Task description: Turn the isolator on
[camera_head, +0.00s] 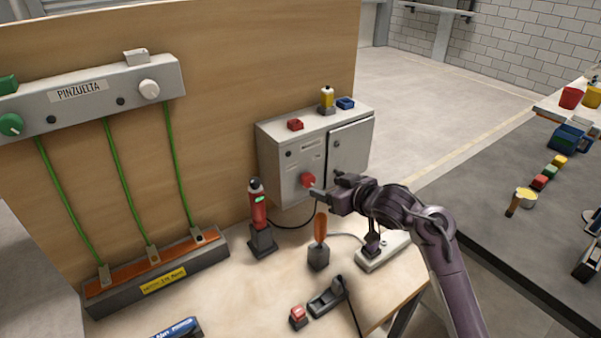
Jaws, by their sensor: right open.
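The isolator is most likely the red rotary knob (308,180) on the front of a grey electrical box (275,170) against the wooden panel. I cannot tell its setting at this size. My right gripper (316,191) is open, with its fingertips pointing left at the knob. It is very close in the picture; I cannot tell whether it touches. The gripper covers part of the box's lower front. My left gripper is not in view.
A red torch-like tool (258,212) and an orange-handled tool (320,228) stand upright in holders left of my arm. A white power strip (385,252) lies beneath it. A red button (298,315) is near the front. A grey valve panel (90,88) hangs at left.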

